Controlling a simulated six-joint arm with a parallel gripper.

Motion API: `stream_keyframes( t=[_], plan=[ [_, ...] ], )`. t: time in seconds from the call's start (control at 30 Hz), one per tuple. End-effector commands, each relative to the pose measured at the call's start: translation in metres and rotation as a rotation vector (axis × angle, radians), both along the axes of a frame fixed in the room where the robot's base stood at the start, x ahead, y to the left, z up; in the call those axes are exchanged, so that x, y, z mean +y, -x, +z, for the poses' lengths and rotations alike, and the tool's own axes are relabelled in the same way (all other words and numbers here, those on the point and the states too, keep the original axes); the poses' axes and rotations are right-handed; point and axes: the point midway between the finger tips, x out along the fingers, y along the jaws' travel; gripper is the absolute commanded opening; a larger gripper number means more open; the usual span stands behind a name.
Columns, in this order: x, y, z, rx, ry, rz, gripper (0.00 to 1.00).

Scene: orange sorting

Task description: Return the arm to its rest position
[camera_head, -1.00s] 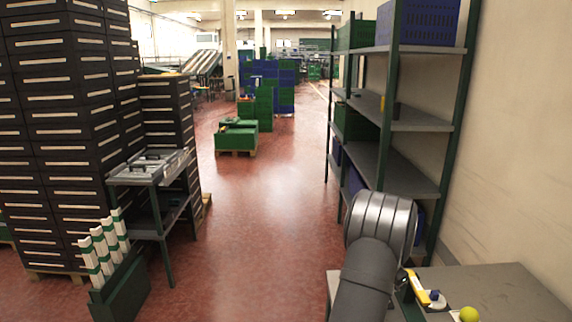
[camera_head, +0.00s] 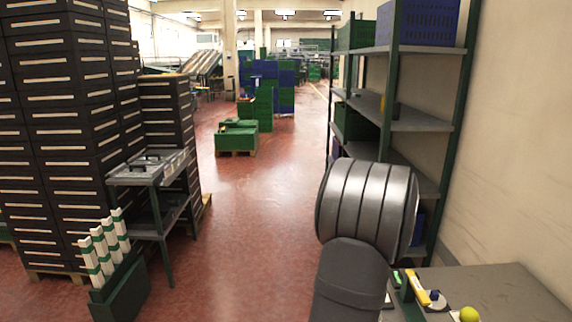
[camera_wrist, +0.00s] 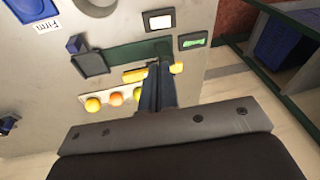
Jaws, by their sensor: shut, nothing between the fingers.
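My gripper (camera_wrist: 160,64) shows in the wrist view with its fingers shut together and empty, above a grey work table (camera_wrist: 190,100). A row of fruit lies on the table left of the fingers: a yellow one (camera_wrist: 93,105), an orange one (camera_wrist: 116,99) and another partly hidden by the fingers (camera_wrist: 137,96). In the head view my arm's grey links fill the lower middle right, and my gripper is out of sight there. A yellow-green fruit (camera_head: 468,314) sits on the table (camera_head: 500,290) at lower right.
A green-posted shelf rack (camera_head: 415,120) with a blue crate (camera_head: 418,22) stands along the right wall. The red floor (camera_head: 250,220) between is open. Yellow items (camera_wrist: 134,75) lie beside my fingers.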

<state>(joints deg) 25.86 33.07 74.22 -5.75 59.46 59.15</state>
Motion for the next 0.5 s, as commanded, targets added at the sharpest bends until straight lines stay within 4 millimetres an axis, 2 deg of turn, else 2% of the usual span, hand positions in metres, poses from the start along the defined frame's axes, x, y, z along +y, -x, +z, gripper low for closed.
stream_keyframes(
  t=[0.2,0.5],
  plan=[
    [0.009,0.009,0.023,-0.041,-0.006,-0.088,0.00],
    [0.013,0.013,0.030,-0.056,-0.009,-0.125,0.00]
  ],
)
